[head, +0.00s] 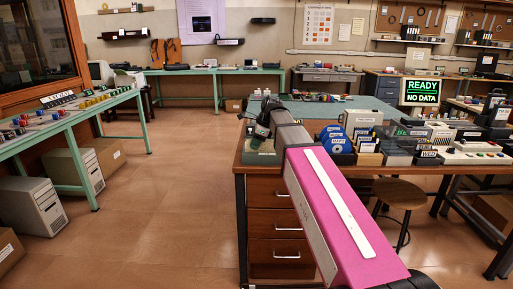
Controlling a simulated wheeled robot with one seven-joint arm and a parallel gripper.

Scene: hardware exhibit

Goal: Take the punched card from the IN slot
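My arm reaches out over the wooden desk (440,170) from the lower right of the head view. My gripper (260,132) is at its far end, dark and small, over the desk's left end. I cannot tell whether its fingers are open or shut, or whether it holds anything. A low dark box with a pale label (262,157) sits just below the gripper. I cannot make out a punched card or an IN slot; they may be hidden by my arm or too small to tell.
Blue disks in a holder (334,139), small labelled boxes (369,158) and a button panel (470,153) stand on the desk. A monitor (421,92) behind reads READY, NO DATA. A stool (399,193) stands in front. The floor (165,190) left of the desk is clear.

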